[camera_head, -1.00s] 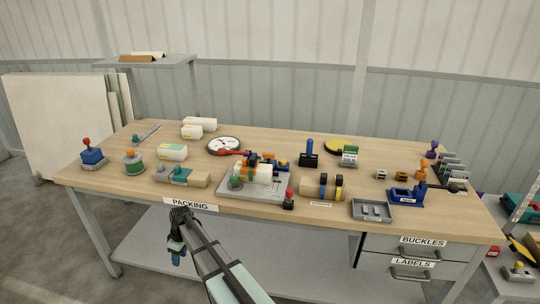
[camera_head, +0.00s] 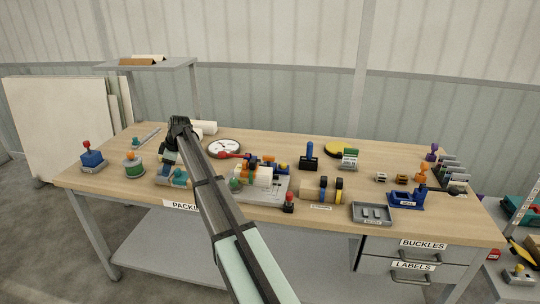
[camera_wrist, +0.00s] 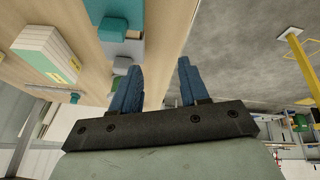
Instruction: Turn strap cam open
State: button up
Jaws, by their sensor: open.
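My gripper (camera_head: 166,158) is over the left part of the bench in the head view, partly hidden by my own arm. In the wrist view its two blue fingers (camera_wrist: 159,75) are spread with nothing between them. A grey plate (camera_head: 262,199) at mid-bench carries a pale parcel (camera_head: 263,176) with orange and blue parts around it and a green knob at its left. I cannot tell which small part there is the strap cam. My gripper is well to the left of this plate, and my forearm passes just left of it.
A dial (camera_head: 224,147), red-knobbed post (camera_head: 289,200), banded roll (camera_head: 312,188) and grey tray (camera_head: 371,214) stand near the plate.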

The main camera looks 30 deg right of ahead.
jog(key=s+d+r+m, duration=0.1)
jog(key=s+d+r, duration=0.1)
jog(key=d, duration=0.9)
jog(key=s+d+r+m, duration=0.1)
jog(key=s+d+r, duration=0.15)
jog(key=d, duration=0.85)
jog(key=m, duration=0.1)
send_near(269, 156)
jog(key=shift+g, duration=0.3)
jog(key=x, duration=0.8)
jog(key=shift+w+a+f, duration=0.1)
jog(key=shift+w+f, duration=0.15)
jog(key=shift+w, duration=0.1)
grip_shut()
